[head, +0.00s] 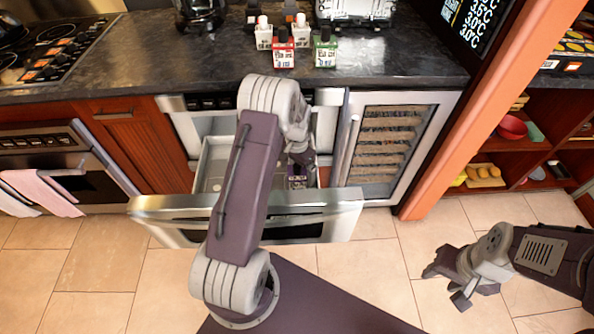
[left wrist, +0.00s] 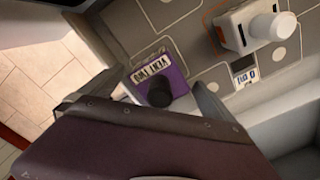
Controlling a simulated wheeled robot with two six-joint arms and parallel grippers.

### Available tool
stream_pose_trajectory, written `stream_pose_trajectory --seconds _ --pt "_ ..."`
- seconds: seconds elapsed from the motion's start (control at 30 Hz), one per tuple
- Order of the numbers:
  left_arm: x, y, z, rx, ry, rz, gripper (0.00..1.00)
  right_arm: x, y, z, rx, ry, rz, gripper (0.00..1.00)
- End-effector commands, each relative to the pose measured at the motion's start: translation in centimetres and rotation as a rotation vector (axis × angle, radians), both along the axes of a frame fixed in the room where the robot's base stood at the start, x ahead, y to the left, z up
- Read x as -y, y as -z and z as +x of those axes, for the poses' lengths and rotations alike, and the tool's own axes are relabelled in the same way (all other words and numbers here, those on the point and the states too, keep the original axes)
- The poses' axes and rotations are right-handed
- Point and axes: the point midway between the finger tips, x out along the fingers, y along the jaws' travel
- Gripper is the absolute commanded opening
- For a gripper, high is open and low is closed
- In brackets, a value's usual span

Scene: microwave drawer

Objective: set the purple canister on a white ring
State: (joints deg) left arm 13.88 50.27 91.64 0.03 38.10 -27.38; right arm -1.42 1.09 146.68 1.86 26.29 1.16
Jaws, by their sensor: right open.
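The purple canister (left wrist: 165,82) has a black cap and a pale label, and stands on the grey floor of the open drawer (head: 212,165). In the head view it shows as a small purple patch (head: 298,181) below my left gripper (head: 301,160). In the left wrist view grey finger parts lie on both sides of the canister; whether they touch it is unclear. Thin white outlines mark the drawer floor; my arm hides much of it in the head view, and no outline is clearly a full ring. My right gripper (head: 446,285) is open and empty above the floor tiles.
The drawer front (head: 325,218) juts out below my left arm. Several small bottles (head: 284,52) stand on the dark counter (head: 160,55). An orange post (head: 480,110) rises at right.

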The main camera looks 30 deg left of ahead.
Motion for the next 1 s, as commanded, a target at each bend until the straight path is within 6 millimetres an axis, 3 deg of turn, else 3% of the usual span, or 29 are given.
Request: stream_pose_trajectory --seconds 0.13,0.23,0.5,0.63,0.8,1.0 --pt "0.0 -0.2 0.0 0.0 0.0 0.0 1.0 0.0 -0.1 0.0 0.0 0.0 0.0 0.46" --pt "0.0 -1.6 0.1 0.003 0.0 0.0 1.0 0.0 -0.5 0.0 0.0 0.0 0.0 0.46" --pt "0.0 -8.7 0.1 0.004 0.0 0.001 1.0 0.0 -2.2 0.0 0.0 0.0 0.0 0.46" --pt "0.0 -11.0 0.1 0.002 0.0 0.001 1.0 0.0 -2.7 0.0 0.0 0.0 0.0 0.46" --pt "0.0 -12.3 0.0 0.001 0.0 0.0 1.0 0.0 -2.9 0.0 0.0 0.0 0.0 0.46" --pt "0.0 -12.3 0.0 0.0 0.0 0.0 1.0 0.0 -2.8 0.0 0.0 0.0 0.0 0.46"
